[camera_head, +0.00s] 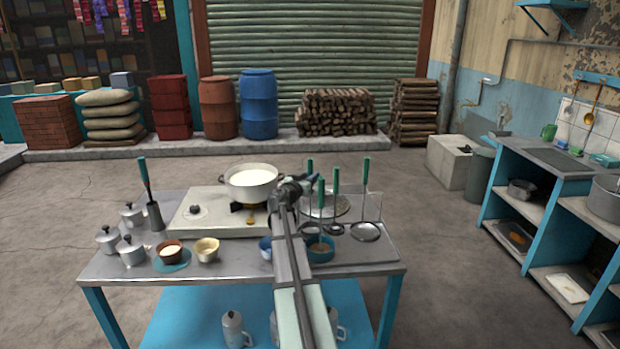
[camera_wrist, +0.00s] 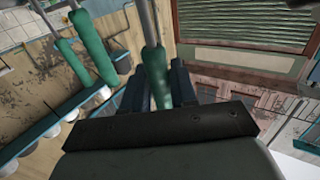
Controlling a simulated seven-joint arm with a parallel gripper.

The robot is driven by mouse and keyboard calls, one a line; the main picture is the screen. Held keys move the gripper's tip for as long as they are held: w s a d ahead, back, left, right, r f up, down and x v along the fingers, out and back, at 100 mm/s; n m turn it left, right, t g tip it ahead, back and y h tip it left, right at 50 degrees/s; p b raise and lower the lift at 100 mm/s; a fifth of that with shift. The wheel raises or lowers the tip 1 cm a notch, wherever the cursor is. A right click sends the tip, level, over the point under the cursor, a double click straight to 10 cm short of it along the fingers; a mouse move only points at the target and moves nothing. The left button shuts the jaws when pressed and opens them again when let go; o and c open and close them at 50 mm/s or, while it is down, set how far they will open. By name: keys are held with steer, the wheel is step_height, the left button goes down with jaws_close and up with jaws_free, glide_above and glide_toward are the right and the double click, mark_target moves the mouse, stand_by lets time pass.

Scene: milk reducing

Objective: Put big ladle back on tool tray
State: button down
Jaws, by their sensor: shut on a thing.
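My gripper (camera_head: 308,182) is above the right half of the table. It is shut on a green handle (camera_wrist: 156,75), which stands between the two fingers in the wrist view with a metal shaft beyond it. My arm and gripper partly hide this tool in the head view, so I cannot tell its size there. Several green-handled tools are close by; one upright handle (camera_head: 366,171) is at the right, above a round ladle bowl (camera_head: 366,232). Two more green handles (camera_wrist: 88,62) show beside the fingers. The grey tool tray (camera_head: 383,246) lies under the tools.
A pot of white liquid (camera_head: 250,182) sits on the stove (camera_head: 205,212), left of my gripper. Lidded metal pots (camera_head: 131,250) and small bowls (camera_head: 207,249) stand at the left. A teal bowl (camera_head: 321,250) is right beside my arm. A round metal plate (camera_head: 328,203) lies behind the tools.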

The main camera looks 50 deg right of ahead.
steer(key=shift+f, duration=0.2)
steer(key=c, duration=0.9)
jaws_free()
steer(key=shift+r, duration=0.2)
steer(key=shift+s+a, duration=0.1)
steer(key=shift+a, duration=0.2)
steer(key=v, duration=1.1)
steer(key=shift+a, duration=0.2)
